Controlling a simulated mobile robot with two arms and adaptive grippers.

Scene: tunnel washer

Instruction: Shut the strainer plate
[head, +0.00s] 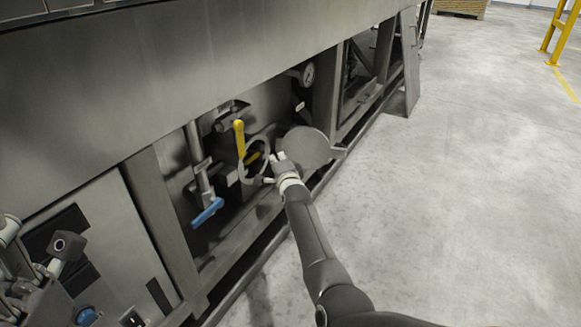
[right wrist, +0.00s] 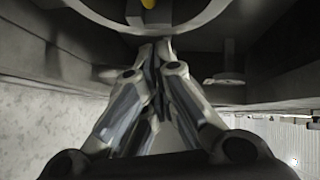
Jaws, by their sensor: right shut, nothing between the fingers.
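The strainer plate (head: 305,148) is a round grey disc with a small tab on its right side. It stands swung out to the right of the round strainer opening (head: 241,172), whose ring shows in the machine's recess. My right gripper (head: 277,159) is shut and empty, between the ring and the plate, at the plate's left edge. I cannot tell whether it touches the plate. In the right wrist view the fingertips (right wrist: 160,44) are together just below a ring (right wrist: 107,22).
A yellow lever (head: 239,138) stands at the opening, and a blue-handled valve (head: 207,212) is lower left. A gauge (head: 307,74) is above. Frame posts and a lower rail (head: 240,257) border the recess. The concrete floor (head: 455,180) to the right is clear.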

